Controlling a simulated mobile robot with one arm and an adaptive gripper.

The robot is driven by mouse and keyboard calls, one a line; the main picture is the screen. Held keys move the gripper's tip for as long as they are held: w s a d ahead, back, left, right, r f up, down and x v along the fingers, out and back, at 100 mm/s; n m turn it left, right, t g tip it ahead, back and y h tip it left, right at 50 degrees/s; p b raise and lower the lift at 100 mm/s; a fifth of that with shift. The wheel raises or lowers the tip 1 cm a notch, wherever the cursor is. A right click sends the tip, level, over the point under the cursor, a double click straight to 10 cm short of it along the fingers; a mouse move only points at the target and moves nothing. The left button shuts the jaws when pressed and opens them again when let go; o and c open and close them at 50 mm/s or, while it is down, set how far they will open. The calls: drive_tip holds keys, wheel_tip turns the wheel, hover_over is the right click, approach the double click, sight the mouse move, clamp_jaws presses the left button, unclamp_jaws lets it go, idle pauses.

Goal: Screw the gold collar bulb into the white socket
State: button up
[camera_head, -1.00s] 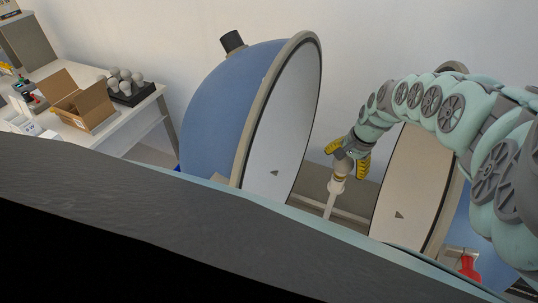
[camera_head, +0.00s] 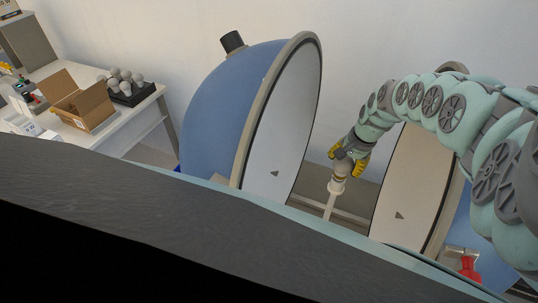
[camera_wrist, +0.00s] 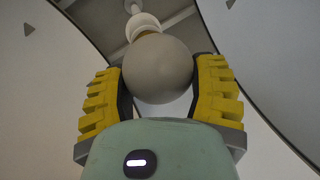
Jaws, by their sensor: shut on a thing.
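My gripper (camera_head: 347,160) has yellow padded fingers and is shut on the grey globe of a bulb (camera_head: 343,171), between the two open sphere halves. In the wrist view the fingers (camera_wrist: 160,88) press on both sides of the round bulb (camera_wrist: 157,68). The bulb's gold collar (camera_head: 340,179) sits at the top of the white socket (camera_head: 336,187), in line with its post. The collar (camera_wrist: 147,34) also shows small behind the globe, against the socket (camera_wrist: 141,20). How deep the bulb's base sits is hidden.
A blue hemisphere (camera_head: 205,110) with a pale inner face stands left of the socket. The other half's pale face (camera_head: 408,185) is close on the right, behind my arm. A table (camera_head: 145,107) at far left holds an open carton (camera_head: 85,108) and a black tray (camera_head: 125,98) of several bulbs.

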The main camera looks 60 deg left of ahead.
drive_tip(key=shift+c, duration=0.3)
drive_tip(key=shift+s+r+m+p, duration=0.2)
drive_tip(key=shift+r+m+p, duration=0.05)
drive_tip(key=shift+m+p, duration=0.55)
drive_tip(key=shift+d+m+t+p, duration=0.1)
drive_tip(key=shift+m+t+p, duration=0.2)
drive_tip(key=shift+m, duration=0.3)
drive_tip(key=m, duration=0.2)
drive_tip(key=shift+s+f+m+t, duration=0.1)
drive_tip(key=shift+f+m+t, duration=0.05)
drive_tip(key=shift+m+t, duration=0.15)
drive_tip(key=shift+f+m+b, duration=0.2)
drive_tip(key=shift+m+b, duration=0.2)
drive_tip(key=shift+m, duration=0.5)
drive_tip(key=o, duration=1.2)
drive_tip(key=shift+d+r, duration=0.1)
